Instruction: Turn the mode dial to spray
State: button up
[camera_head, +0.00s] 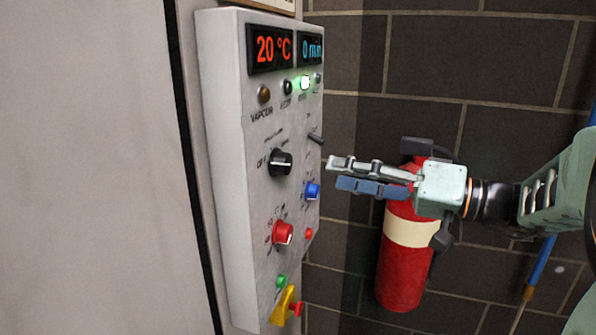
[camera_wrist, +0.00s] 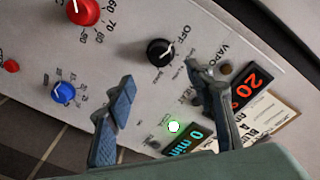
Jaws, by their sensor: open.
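The mode dial (camera_head: 280,163) is a black round knob on the grey control panel (camera_head: 220,150), with "OFF" printed to its left. Its other labels are too small to read surely. In the wrist view the black dial (camera_wrist: 158,51) lies beyond the fingertips, roughly between them, with a pale pointer mark on it. My gripper (camera_head: 332,174) is right of the panel, fingers pointing left toward it, apart from the dial. The wrist view shows my gripper (camera_wrist: 160,74) with its two fingers spread and nothing between them.
The panel also carries a blue knob (camera_head: 312,191), a red knob (camera_head: 282,233), a small lever (camera_head: 316,139), a lit green lamp (camera_head: 305,83) and a yellow-mounted red switch (camera_head: 285,306). Displays read 20 °C and 0 min. A red fire extinguisher (camera_head: 402,265) is on the tiled wall behind my gripper.

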aim_at(289, 165)
jog(key=p+x, duration=0.2)
jog(key=x, duration=0.8)
jog(key=shift+w+a, duration=0.1)
jog(key=shift+a, duration=0.2)
jog(key=c, duration=1.2)
jog(key=shift+o, duration=0.2)
